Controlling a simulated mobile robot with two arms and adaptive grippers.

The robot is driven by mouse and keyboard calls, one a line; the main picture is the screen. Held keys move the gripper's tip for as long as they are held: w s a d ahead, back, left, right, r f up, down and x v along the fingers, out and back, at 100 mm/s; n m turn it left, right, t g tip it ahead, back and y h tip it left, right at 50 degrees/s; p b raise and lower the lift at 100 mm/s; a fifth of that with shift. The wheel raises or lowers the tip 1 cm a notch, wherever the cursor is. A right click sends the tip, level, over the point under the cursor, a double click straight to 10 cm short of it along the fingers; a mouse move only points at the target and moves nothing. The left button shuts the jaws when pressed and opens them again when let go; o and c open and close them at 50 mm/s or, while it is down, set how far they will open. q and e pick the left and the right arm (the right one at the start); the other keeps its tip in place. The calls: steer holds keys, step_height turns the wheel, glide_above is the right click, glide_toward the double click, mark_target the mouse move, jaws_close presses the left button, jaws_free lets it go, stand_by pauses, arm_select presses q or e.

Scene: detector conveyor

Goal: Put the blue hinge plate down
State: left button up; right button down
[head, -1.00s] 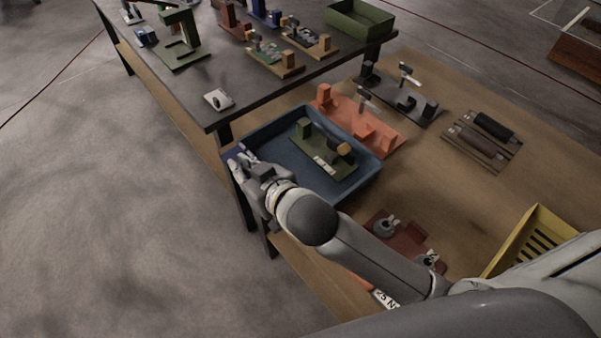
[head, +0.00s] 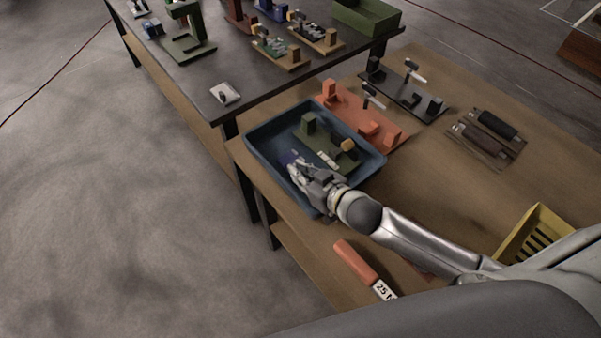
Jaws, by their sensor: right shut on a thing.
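My right gripper (head: 299,170) is shut on the blue hinge plate (head: 288,157), a small dark blue-violet piece showing at its fingertips. The gripper is over the left part of the blue tray (head: 262,155). Most of the plate is hidden by the fingers, and I cannot tell whether it touches the tray floor. My left gripper is not in view.
A green fixture (head: 310,125) sits in the tray, just right of my gripper. An orange fixture (head: 345,105) stands behind the tray. An orange-handled tool (head: 355,262) lies near the front edge, and a yellow crate (head: 535,225) is at right. A dark table (head: 190,75) stands behind.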

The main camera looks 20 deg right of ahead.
steer(key=shift+f, duration=0.3)
steer(key=shift+f, duration=0.1)
steer(key=c, duration=1.5)
jaws_free()
steer(key=shift+r, duration=0.2)
steer(key=shift+s, duration=0.3)
steer(key=p+v, duration=0.5)
steer(key=v, duration=0.5)
steer(key=shift+p, duration=0.35)
steer(key=shift+s+d+r, duration=0.25)
steer(key=shift+s, duration=0.3)
